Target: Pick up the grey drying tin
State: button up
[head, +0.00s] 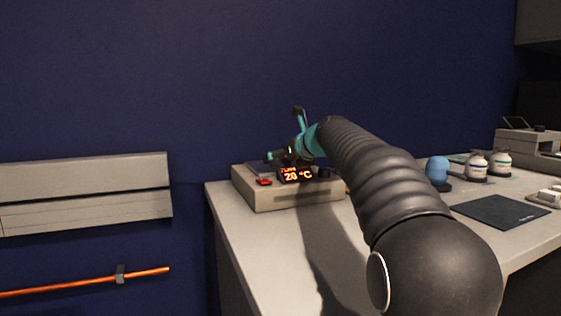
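I cannot make out a grey drying tin in the head view. My gripper (283,136) is at the far end of my arm, over the beige heating unit (300,195). Its two teal and black fingers look spread apart, one pointing up and one to the left, with nothing visible between them. The unit has a lit display reading 20 °C and a red button on its front. My gripper and arm hide part of the unit's top, so I cannot tell what stands there.
The unit stands on a pale worktop (240,235) against a dark blue wall. To the right are a blue rounded object (437,168), two white labelled jars (477,165), a dark mat (500,211) and a beige instrument (530,148). An orange pipe (85,283) runs at lower left.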

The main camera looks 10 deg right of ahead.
jog(key=c, duration=1.2)
jog(key=shift+c, duration=0.2)
jog(key=shift+r, duration=0.1)
